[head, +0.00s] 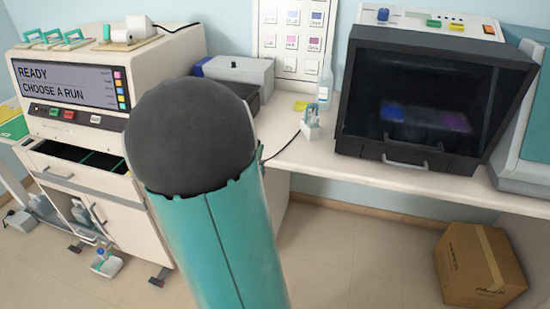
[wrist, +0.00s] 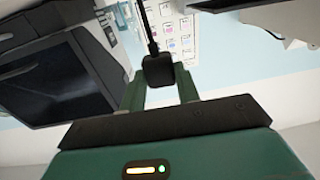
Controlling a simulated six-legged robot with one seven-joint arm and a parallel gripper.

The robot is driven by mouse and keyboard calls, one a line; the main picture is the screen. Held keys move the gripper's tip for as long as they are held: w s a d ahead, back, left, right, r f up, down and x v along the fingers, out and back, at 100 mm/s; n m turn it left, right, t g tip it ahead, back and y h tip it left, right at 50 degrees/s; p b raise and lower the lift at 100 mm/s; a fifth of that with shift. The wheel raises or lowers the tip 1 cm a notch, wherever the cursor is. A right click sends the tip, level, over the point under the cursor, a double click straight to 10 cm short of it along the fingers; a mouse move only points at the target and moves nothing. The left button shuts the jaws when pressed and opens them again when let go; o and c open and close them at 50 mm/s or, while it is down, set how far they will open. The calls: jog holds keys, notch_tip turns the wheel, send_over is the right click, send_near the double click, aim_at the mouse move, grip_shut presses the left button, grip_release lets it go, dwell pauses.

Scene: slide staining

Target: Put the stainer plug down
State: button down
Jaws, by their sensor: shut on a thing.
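The stainer plug (wrist: 158,72) is a small black block with a black cord running up from it in the wrist view. My gripper (wrist: 161,80) has its two green fingers on either side of the plug and is shut on it. The plug appears held in the air, with no surface visibly touching it. In the head view my own teal arm with its dark rounded joint fills the middle, and I cannot make out the gripper or plug there. The stainer (head: 75,80) is the cream machine at left, its screen reading "READY CHOOSE A RUN".
A white bench (head: 400,185) runs to the right, with a dark-windowed hood (head: 430,95) on it. A small white-and-teal item (head: 311,122) and a clear bottle (head: 325,85) stand left of the hood. Bench front between is clear. A cardboard box (head: 480,265) sits on the floor.

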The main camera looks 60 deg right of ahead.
jog(key=s, duration=0.2)
send_over(273, 156)
jog(key=s+a, duration=0.2)
jog(key=a, duration=0.1)
notch_tip(273, 156, down, 9)
jog(key=shift+w+d+f+g, duration=0.1)
jog(key=shift+w+f+g, duration=0.05)
jog(key=shift+f, duration=0.65)
jog(key=shift+w+d+f+g, duration=0.1)
jog(key=shift+f+g, duration=0.05)
jog(key=shift+f, duration=0.65)
jog(key=shift+f, duration=0.2)
jog(key=c, duration=1)
grip_release()
